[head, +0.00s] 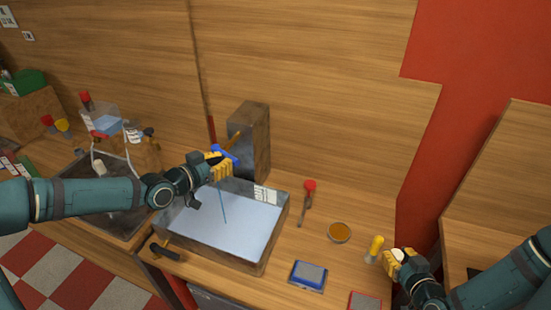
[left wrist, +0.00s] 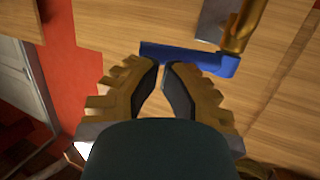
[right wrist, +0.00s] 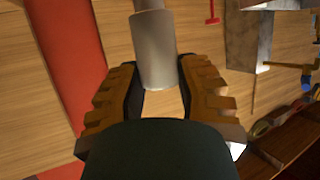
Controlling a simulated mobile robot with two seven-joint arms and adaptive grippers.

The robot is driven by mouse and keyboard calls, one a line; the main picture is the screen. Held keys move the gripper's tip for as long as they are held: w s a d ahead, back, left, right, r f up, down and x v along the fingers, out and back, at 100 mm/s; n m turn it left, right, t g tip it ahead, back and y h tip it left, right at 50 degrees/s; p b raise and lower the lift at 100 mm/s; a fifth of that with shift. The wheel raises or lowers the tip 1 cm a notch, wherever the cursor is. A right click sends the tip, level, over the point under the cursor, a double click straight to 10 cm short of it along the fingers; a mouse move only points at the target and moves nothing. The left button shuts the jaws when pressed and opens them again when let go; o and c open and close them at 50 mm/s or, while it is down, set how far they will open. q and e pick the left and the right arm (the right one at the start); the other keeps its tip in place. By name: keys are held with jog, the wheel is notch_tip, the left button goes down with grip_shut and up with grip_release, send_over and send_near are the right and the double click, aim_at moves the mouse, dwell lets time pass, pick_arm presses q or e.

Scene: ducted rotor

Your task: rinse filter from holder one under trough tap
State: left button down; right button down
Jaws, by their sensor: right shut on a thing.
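My right gripper (head: 392,257) is shut on a pale grey cylinder, seen as a white end (head: 399,254) in the head view; I take it to be the filter. In the right wrist view the cylinder (right wrist: 154,50), with a narrower neck, stands out between the fingers (right wrist: 160,92). My left gripper (head: 222,166) is at the brass tap's blue lever (head: 217,151). In the left wrist view its fingertips (left wrist: 162,66) nearly meet just short of the blue lever (left wrist: 190,55), with nothing between them. A thin blue stream (head: 222,205) falls into the trough (head: 265,262).
A yellow upright piece (head: 375,246) stands beside my right gripper. An amber round dish (head: 340,232), a red-ended tool (head: 308,198) and a blue-grey pad (head: 309,274) lie right of the trough. A black-handled item (head: 165,252) is at its front left. Bare wood lies between.

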aim_at(234, 158)
pick_arm(q)
jog(key=shift+w+d, duration=0.3)
pick_arm(e)
jog(key=shift+f+b, duration=0.7)
pick_arm(q)
jog(key=shift+b+x, duration=0.35)
jog(key=shift+x, duration=0.7)
pick_arm(e)
jog(key=shift+f, duration=0.3)
pick_arm(q)
jog(key=shift+d, duration=0.4)
pick_arm(e)
jog(key=shift+f, duration=0.15)
pick_arm(q)
jog(key=shift+r, duration=0.25)
pick_arm(e)
jog(key=shift+s+a, duration=0.15)
